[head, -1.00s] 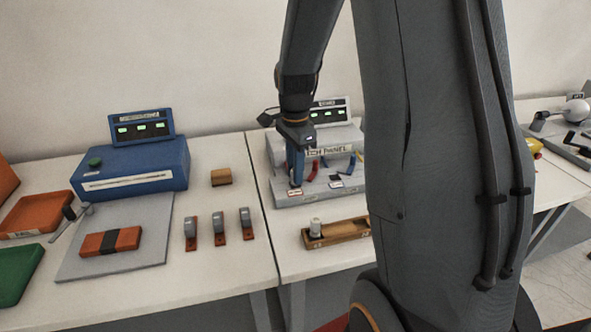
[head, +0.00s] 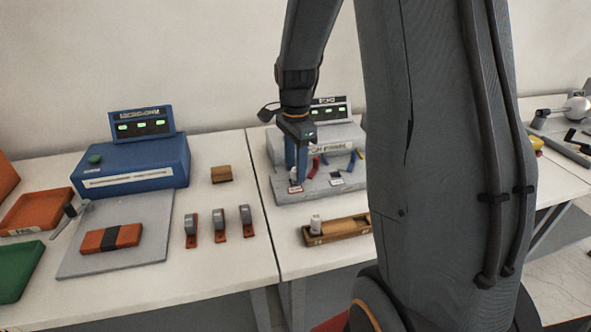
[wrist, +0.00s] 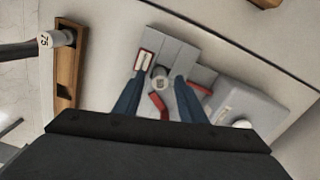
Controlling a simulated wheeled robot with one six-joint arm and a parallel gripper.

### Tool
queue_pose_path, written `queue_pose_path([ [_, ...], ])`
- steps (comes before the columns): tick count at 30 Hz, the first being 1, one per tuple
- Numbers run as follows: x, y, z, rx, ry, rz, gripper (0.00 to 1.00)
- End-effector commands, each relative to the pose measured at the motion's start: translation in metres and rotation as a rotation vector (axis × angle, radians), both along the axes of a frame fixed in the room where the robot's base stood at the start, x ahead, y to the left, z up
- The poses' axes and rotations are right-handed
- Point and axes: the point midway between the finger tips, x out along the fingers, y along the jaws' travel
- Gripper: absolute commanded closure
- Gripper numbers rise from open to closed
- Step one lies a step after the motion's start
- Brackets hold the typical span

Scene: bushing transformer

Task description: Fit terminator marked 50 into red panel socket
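My gripper (head: 296,178) is over the left end of the grey patch panel (head: 325,183). In the wrist view its two blue fingers (wrist: 160,76) are spread, with a gap on each side of a short grey terminator (wrist: 161,83). The terminator stands at the panel beside a red-framed label (wrist: 145,59). Its top marking is too small to read surely. The socket beneath it is hidden, so I cannot tell how deep it sits. Another terminator (wrist: 54,39), marked 75, is in the wooden holder (wrist: 68,78); it also shows in the head view (head: 316,224).
Red cables (wrist: 158,104) loop close to the fingers. A display unit (head: 330,110) stands behind the panel. To the left are a blue instrument (head: 135,165), a wooden block (head: 221,174) and several grey-and-red parts (head: 219,226). The table front between these and the wooden holder is clear.

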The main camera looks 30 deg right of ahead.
Motion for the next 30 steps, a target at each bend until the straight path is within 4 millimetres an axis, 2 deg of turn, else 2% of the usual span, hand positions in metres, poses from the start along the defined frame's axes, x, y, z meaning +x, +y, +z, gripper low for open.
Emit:
queue_pose_path([
  [12,0.001,0.0,0.078,-0.001,-0.004,0.0,0.63],
  [19,0.001,0.0,0.106,0.0,-0.002,0.0,0.63],
  [22,-0.002,0.002,0.109,0.0,-0.001,0.023,0.63],
  [25,-0.01,0.012,0.099,-0.001,-0.005,0.13,0.63],
  [30,-0.046,0.047,0.061,-0.012,-0.028,0.541,0.63],
])
